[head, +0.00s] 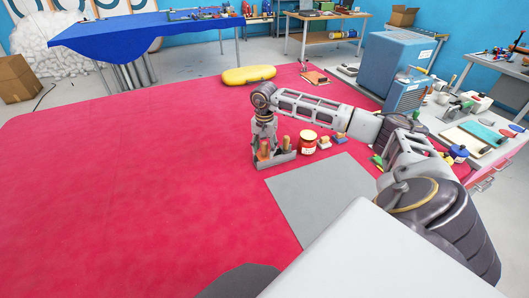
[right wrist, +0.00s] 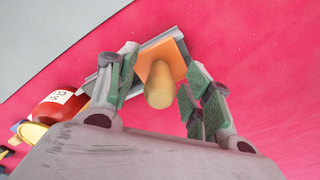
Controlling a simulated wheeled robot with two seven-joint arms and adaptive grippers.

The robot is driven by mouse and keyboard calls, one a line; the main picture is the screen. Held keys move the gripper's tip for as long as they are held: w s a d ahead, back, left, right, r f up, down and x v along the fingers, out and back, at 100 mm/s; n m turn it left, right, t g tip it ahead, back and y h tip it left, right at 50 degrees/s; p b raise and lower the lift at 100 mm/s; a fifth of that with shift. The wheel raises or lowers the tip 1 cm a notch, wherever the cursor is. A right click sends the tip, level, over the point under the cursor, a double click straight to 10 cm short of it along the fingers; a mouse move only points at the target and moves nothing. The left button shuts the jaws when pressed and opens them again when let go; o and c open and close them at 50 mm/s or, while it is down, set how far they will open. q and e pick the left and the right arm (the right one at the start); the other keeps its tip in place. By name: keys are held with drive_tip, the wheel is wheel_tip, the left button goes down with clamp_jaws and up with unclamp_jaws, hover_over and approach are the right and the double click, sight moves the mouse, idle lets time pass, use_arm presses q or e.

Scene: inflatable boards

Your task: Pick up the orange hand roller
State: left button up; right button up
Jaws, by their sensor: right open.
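The orange hand roller (right wrist: 165,58) shows in the right wrist view with its tan wooden handle (right wrist: 158,90) pointing towards the camera. My right gripper (right wrist: 160,92) is open, with its green-padded fingers on either side of the handle. In the head view the right gripper (head: 264,146) points down over a small grey holder (head: 262,166) on the red sheet. Wooden handles stand in the holder, and the gripper partly hides the roller there. My left gripper is not in view.
A red can (head: 307,144) stands just right of the holder, with small brush-like tools (head: 324,143) beyond it. A grey sheet (head: 318,195) lies in front. A yellow inflatable (head: 248,75) lies farther back. The red sheet (head: 130,180) is clear to the left.

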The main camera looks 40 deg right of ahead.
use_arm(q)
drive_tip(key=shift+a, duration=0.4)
use_arm(e)
drive_tip(key=shift+f, duration=0.1)
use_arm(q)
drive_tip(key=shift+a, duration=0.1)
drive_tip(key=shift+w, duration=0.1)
use_arm(e)
drive_tip(key=shift+c, duration=0.2)
drive_tip(key=shift+c, duration=1.1)
drive_tip(key=c, duration=0.5)
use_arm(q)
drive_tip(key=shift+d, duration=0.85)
use_arm(e)
clamp_jaws()
